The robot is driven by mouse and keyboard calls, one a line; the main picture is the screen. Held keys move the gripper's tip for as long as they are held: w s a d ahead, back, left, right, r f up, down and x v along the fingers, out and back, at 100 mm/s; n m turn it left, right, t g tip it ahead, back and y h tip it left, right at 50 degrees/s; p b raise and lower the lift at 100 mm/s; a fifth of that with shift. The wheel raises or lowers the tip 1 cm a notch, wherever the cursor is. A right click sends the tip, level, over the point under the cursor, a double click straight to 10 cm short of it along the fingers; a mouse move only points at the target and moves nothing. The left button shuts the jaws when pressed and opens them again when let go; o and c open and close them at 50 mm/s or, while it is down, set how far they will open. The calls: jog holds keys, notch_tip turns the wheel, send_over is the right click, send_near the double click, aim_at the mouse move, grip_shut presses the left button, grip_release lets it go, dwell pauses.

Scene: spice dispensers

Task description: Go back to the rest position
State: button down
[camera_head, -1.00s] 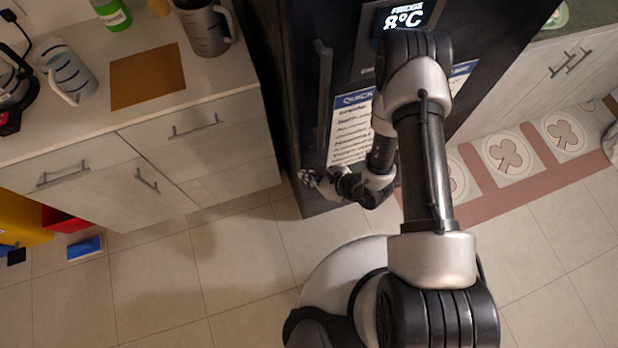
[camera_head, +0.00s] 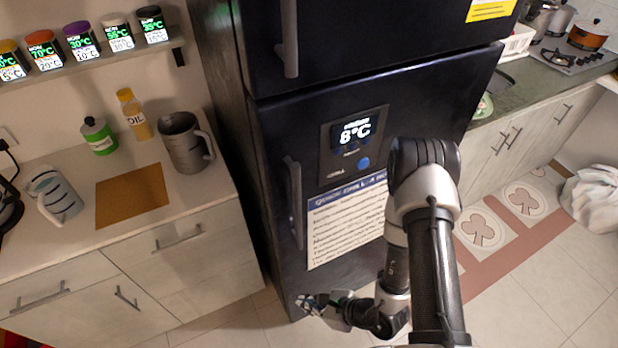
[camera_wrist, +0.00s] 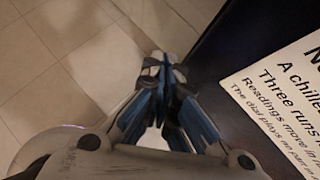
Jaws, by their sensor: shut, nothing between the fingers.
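My gripper (camera_head: 312,303) is low in front of the dark fridge (camera_head: 350,100), near its lower left corner, and holds nothing. In the wrist view my gripper (camera_wrist: 163,68) has its fingertips together, above the tiled floor and beside the fridge's dark edge. The arm bends down from its elbow at the right of the fridge door. Several spice dispensers (camera_head: 82,42) with lit displays stand in a row on a shelf at the upper left, well away from my gripper.
A paper sign (camera_head: 345,222) is on the fridge. A white bag (camera_head: 592,198) lies at right.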

jog(key=w+a+r+n+g+y, duration=0.1)
jog(key=w+a+r+n, duration=0.1)
jog(key=r, duration=0.4)
jog(key=w+a+r+n+y, duration=0.2)
jog(key=r+n, duration=0.1)
jog(key=r, duration=0.4)
jog(key=s+r+n+g, duration=0.4)
jog(key=r+n, duration=0.4)
jog(key=r, duration=0.6)
jog(key=s+d+r+n+t+h, duration=0.2)
jog(key=s+d+r+n+h, duration=0.1)
jog(key=d+r+n+h, duration=0.2)
jog(key=s+d+r+n+t+h, duration=0.3)
jog(key=s+d+r+n+h, duration=0.1)
jog(key=d+r, duration=0.6)
jog(key=d+n+h, duration=0.1)
jog(key=d+h, duration=0.1)
jog(key=d, duration=0.1)
jog(key=shift+s+d+t+h, duration=0.2)
jog(key=shift+d+t+h, duration=0.1)
